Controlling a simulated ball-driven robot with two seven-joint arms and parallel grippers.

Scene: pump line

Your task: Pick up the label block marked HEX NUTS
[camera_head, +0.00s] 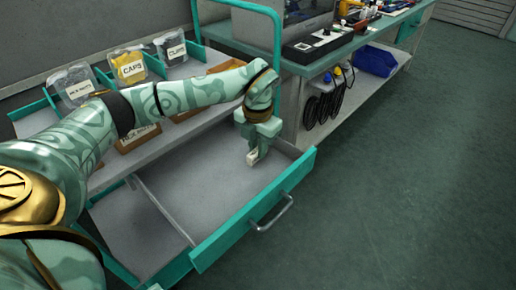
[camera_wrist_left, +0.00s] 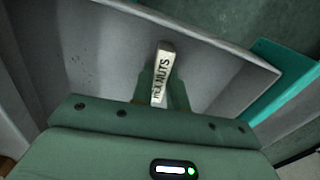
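The HEX NUTS label block (camera_wrist_left: 164,68) is a narrow white bar with black lettering, at the centre of the left wrist view. It shows in the head view as a small pale piece (camera_head: 252,157) at the fingertips, low in the open drawer. My left gripper (camera_head: 256,150) points down into the drawer. In the left wrist view its dark green fingers (camera_wrist_left: 162,94) lie close along both sides of the block and look shut on it. The near end of the block is partly hidden. I cannot tell whether the block touches the drawer floor. My right gripper is not in view.
The grey drawer (camera_head: 222,198) has a teal front (camera_head: 255,222), a handle (camera_head: 272,213) and a thin divider (camera_head: 166,212). Labelled bags, including CAPS (camera_head: 130,68), stand in bins behind. A workbench (camera_head: 290,62) with a blue bin (camera_head: 375,60) is right. Floor is clear at right.

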